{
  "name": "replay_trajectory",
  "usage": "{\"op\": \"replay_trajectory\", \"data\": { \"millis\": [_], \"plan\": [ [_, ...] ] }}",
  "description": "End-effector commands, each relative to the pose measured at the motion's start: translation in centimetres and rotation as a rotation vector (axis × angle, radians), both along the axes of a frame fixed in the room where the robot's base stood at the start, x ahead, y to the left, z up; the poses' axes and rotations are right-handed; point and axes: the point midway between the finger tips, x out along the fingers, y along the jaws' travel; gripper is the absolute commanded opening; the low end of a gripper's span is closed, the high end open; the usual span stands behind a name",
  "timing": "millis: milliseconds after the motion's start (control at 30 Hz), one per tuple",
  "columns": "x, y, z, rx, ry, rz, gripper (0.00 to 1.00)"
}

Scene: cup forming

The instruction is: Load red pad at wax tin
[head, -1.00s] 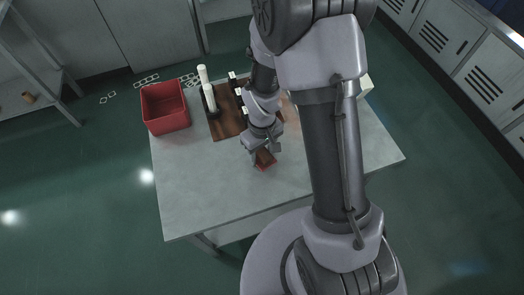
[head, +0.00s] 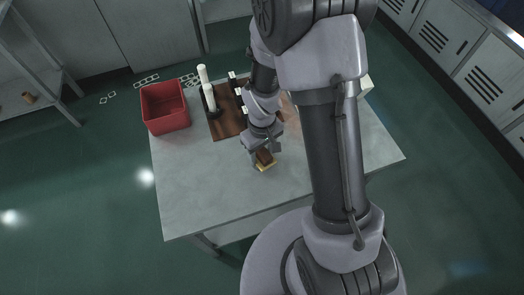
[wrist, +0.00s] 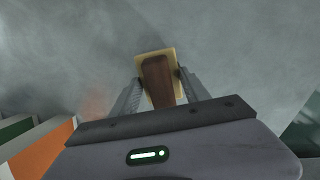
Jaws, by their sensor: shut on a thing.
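My gripper (head: 262,150) is over the front middle of the grey table. In the wrist view its two fingers (wrist: 158,88) are shut on the sides of a brown block-shaped handle (wrist: 158,76). A flat tan-yellow pad (wrist: 142,62) shows under the handle and sticks out around it. In the head view the pad's yellow edge (head: 267,167) shows below the fingers. I cannot tell whether the pad touches the table. No red face of a pad shows now. I cannot make out a wax tin; the arm hides part of the table.
A red bin (head: 165,108) stands at the table's back left. A dark brown board (head: 226,124) with white cylinders (head: 209,93) and black holders is beside it. The grey table (head: 200,185) is clear at the front left. Green and orange pieces (wrist: 40,150) show at lower left in the wrist view.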

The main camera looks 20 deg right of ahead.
Motion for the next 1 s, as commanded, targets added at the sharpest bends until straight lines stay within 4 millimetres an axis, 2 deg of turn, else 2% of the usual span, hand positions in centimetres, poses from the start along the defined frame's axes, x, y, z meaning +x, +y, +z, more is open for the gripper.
{"op": "replay_trajectory", "data": {
  "millis": [133,700,1000],
  "plan": [
    [-0.1,0.0,0.7,0.000,0.003,0.000,0.21],
    [-0.1,0.0,7.1,0.000,0.001,-0.001,0.21],
    [-0.1,0.0,6.9,0.000,0.002,-0.001,0.21]
  ]
}}
